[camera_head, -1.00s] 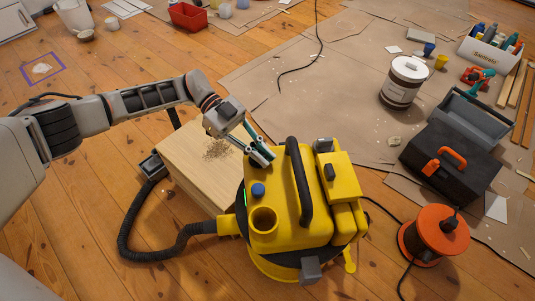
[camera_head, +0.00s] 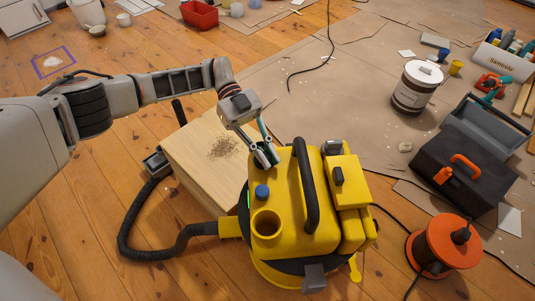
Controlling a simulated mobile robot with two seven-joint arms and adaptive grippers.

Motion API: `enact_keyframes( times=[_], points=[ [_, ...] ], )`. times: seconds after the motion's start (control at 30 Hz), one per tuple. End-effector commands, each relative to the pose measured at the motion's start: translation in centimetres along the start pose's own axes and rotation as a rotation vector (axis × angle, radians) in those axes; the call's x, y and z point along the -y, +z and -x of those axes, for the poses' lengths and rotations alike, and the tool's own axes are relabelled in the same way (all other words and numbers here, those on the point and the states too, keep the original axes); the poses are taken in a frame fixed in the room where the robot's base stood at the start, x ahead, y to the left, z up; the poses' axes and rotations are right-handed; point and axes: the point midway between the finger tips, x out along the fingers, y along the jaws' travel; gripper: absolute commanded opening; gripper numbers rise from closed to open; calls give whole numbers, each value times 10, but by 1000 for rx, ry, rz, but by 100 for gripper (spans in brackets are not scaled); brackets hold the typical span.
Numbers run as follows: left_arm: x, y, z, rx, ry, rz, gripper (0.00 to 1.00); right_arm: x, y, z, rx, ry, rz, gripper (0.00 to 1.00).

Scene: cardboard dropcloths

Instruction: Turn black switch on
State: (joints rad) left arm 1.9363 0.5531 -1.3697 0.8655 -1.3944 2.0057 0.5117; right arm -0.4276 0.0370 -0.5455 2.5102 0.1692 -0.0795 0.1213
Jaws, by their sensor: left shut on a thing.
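A yellow vacuum (camera_head: 285,205) with a black carry handle (camera_head: 305,185) stands on the floor in the head view. A small black switch-like part (camera_head: 338,177) sits on its raised yellow box, right of the handle. A blue knob (camera_head: 262,192) is on its left side. My left gripper (camera_head: 266,156) points down at the vacuum's back left top edge, left of the handle and apart from the black part on the box. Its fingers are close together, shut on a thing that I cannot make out. My right gripper is not in view.
A wooden box (camera_head: 195,165) with shavings stands behind and left of the vacuum. A black hose (camera_head: 130,225) curves on the left. An orange cable reel (camera_head: 443,243) and a black toolbox (camera_head: 465,175) stand right. Brown dropcloth (camera_head: 350,100) lies behind.

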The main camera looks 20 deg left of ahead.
Motion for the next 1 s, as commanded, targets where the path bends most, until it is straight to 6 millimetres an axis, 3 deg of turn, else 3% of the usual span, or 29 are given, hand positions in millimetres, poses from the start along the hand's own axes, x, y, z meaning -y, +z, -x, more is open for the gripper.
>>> enact_keyframes(
  times=[0.03, 0.1, 0.47, 1.0],
  points=[
    [-1, 2, -2, 1, 3, 2, 15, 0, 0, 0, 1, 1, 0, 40],
    [-1, 2, -2, 1, 3, 2, 28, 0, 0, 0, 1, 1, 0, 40],
    [0, 1, 2, 1, 0, 1, 28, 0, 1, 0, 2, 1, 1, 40],
    [0, 2, 63, 2, 3, 3, 28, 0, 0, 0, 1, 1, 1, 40]
  ],
)
